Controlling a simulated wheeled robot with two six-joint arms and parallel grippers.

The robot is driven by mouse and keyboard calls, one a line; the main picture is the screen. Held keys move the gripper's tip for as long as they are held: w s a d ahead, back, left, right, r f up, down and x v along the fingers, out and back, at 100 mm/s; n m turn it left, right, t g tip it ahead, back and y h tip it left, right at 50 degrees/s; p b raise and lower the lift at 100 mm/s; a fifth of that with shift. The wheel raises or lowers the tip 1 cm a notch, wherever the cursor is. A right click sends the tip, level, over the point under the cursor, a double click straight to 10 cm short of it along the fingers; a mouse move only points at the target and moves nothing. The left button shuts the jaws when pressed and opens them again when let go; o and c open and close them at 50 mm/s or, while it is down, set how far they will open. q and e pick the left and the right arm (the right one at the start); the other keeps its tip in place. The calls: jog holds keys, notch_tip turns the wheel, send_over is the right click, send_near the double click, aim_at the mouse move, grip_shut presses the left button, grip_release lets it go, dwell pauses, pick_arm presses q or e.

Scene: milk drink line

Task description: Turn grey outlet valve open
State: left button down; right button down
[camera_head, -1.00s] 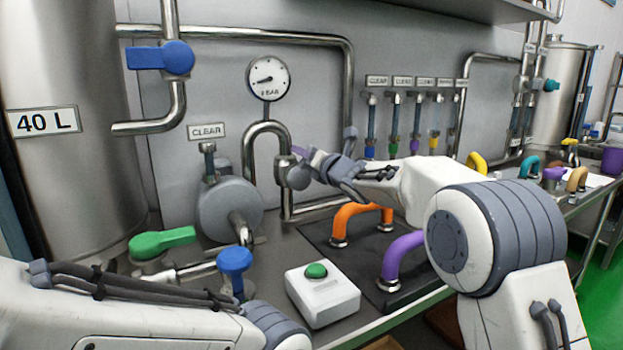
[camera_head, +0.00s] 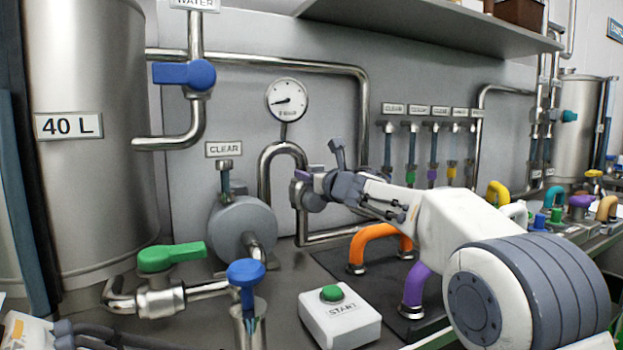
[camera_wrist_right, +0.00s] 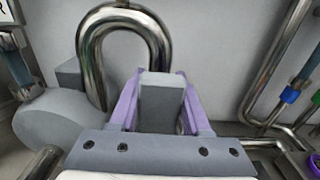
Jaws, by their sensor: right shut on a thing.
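The grey outlet valve's handle (camera_wrist_right: 161,103) is a plain block in the right wrist view, between the two purple fingers of my right gripper (camera_wrist_right: 158,108). The gripper is shut on it. In the head view my right gripper (camera_head: 308,178) is at the valve, at the right foot of the looped steel pipe (camera_head: 282,150). There the gripper hides most of the handle, so its angle is hard to read.
A green-handled valve (camera_head: 170,256), a blue knob (camera_head: 246,272) and a white START box (camera_head: 341,316) stand in front. Orange (camera_head: 378,238) and purple (camera_head: 415,285) handles stand under my right forearm. A pressure gauge (camera_head: 287,100) is above the valve.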

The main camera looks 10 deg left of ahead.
jog(key=shift+f, duration=0.1)
jog(key=shift+c, duration=1.8)
grip_release()
jog(key=shift+a, duration=0.1)
jog(key=shift+s, duration=0.1)
jog(key=shift+s+d+b, duration=0.25)
jog(key=shift+d+b, duration=0.05)
jog(key=b+v, duration=0.3)
jog(key=v, duration=0.6)
jog(key=shift+s, duration=0.35)
jog(key=shift+d, duration=0.1)
